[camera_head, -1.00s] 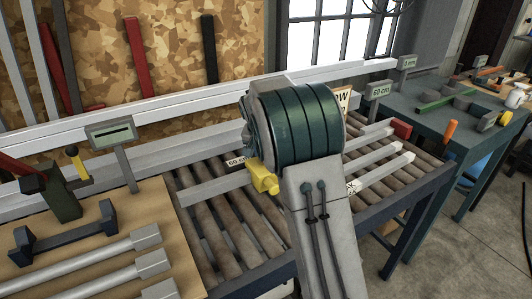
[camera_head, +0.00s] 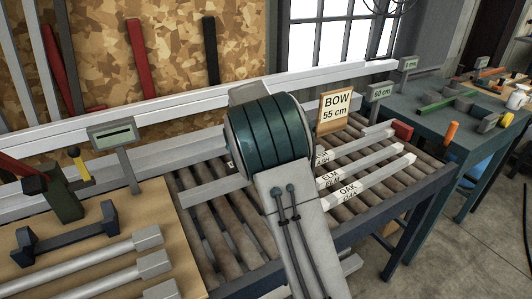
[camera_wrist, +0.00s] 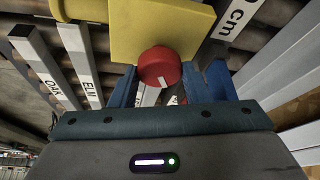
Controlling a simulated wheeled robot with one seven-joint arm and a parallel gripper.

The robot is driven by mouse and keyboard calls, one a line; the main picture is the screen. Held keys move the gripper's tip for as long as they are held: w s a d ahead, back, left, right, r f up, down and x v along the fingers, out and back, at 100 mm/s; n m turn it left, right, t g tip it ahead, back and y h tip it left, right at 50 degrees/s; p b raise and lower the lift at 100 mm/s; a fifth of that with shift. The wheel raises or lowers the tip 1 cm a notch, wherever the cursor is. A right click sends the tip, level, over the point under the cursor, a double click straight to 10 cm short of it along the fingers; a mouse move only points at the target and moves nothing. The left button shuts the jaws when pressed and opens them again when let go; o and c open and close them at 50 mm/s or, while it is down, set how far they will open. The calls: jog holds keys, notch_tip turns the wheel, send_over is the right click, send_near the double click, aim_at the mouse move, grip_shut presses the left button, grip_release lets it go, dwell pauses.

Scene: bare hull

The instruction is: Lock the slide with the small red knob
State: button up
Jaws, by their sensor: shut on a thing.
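The small red knob (camera_wrist: 159,67) shows in the wrist view, on the near side of a yellow block (camera_wrist: 160,28), which is the slide. My gripper (camera_wrist: 162,82) has its blue fingers on either side of the knob and is shut on it. The knob's face points toward the wrist camera. In the head view my green and grey arm covers the knob, the slide and the gripper.
Labelled wooden bars, including OAK (camera_head: 370,182) and ELM, lie on the roller table. A BOW 55 cm sign (camera_head: 336,110) stands behind them. A display post (camera_head: 113,134) stands at left. A teal bench (camera_head: 430,110) is at right.

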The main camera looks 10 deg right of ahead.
jog(key=o, duration=1)
jog(key=v, duration=1.3)
jog(key=shift+r, duration=0.45)
